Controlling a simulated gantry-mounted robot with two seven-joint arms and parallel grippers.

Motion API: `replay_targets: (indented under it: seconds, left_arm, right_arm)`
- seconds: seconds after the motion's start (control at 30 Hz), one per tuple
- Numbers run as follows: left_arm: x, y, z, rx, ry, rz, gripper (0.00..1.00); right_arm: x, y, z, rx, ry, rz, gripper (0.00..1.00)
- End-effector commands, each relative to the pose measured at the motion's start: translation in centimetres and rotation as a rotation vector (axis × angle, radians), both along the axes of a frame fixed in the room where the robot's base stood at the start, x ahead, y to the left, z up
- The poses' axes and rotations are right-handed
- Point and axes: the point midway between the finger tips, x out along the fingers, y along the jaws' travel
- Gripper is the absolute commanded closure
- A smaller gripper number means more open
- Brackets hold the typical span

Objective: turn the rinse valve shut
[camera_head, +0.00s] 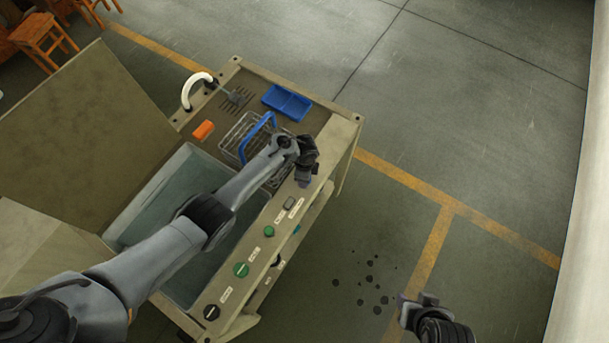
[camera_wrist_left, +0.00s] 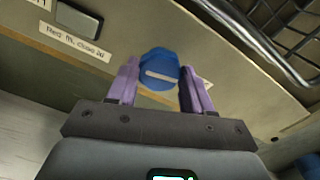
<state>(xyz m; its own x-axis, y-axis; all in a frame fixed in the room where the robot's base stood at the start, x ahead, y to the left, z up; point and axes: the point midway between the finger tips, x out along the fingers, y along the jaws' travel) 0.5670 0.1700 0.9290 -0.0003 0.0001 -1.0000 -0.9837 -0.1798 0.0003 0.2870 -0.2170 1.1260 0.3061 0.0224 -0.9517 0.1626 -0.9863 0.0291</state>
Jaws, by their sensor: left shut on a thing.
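A round blue valve knob (camera_wrist_left: 160,70) with a white pointer bar sits on the front panel in the left wrist view. Its bar lies nearly level in the picture, tilting slightly down to the right. My left gripper (camera_wrist_left: 158,90) has its purple fingers on either side of the knob and is shut on it. A label beside the knob is mostly hidden by the right finger. In the head view my left gripper (camera_head: 306,180) is at the panel's far right end and hides the knob. My right gripper (camera_head: 416,306) hangs away from the bench, low on the right; its jaw opening is unclear.
The panel (camera_head: 258,262) also carries green knobs (camera_head: 241,269), (camera_head: 269,231), a black knob (camera_head: 211,312) and a grey switch (camera_head: 289,203). Behind are a water tank (camera_head: 160,195), a wire basket (camera_head: 240,135) with blue handle, a blue tray (camera_head: 287,102) and an orange block (camera_head: 203,130).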

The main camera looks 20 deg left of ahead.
Motion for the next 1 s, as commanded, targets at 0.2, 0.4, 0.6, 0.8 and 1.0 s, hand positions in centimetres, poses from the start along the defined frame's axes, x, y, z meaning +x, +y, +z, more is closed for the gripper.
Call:
replay_targets:
  seconds: [0.2, 0.4, 0.6, 0.8, 1.0]
  left_arm:
    - [0.03, 0.0, -0.03, 0.0, -0.001, -0.126, 0.8]
    - [-0.02, -0.01, -0.04, 0.0, 0.0, -0.19, 0.8]
    - [-0.01, -0.02, -0.02, 0.0, 0.0, -0.212, 0.8]
    - [-0.01, -0.03, -0.02, 0.0, 0.0, -0.214, 0.8]
    - [-0.01, -0.03, -0.02, 0.0, 0.0, -0.214, 0.42]
  right_arm:
    - [0.0, -0.01, -0.23, 0.0, 0.0, 0.0, 0.57]
    - [0.0, -0.04, -0.32, -0.002, 0.0, 0.002, 0.57]
    - [-0.01, -0.18, -0.36, -0.008, 0.0, 0.005, 0.57]
    - [-0.02, -0.25, -0.37, -0.01, -0.001, 0.006, 0.57]
    - [-0.01, -0.23, -0.37, -0.009, 0.0, 0.006, 0.57]
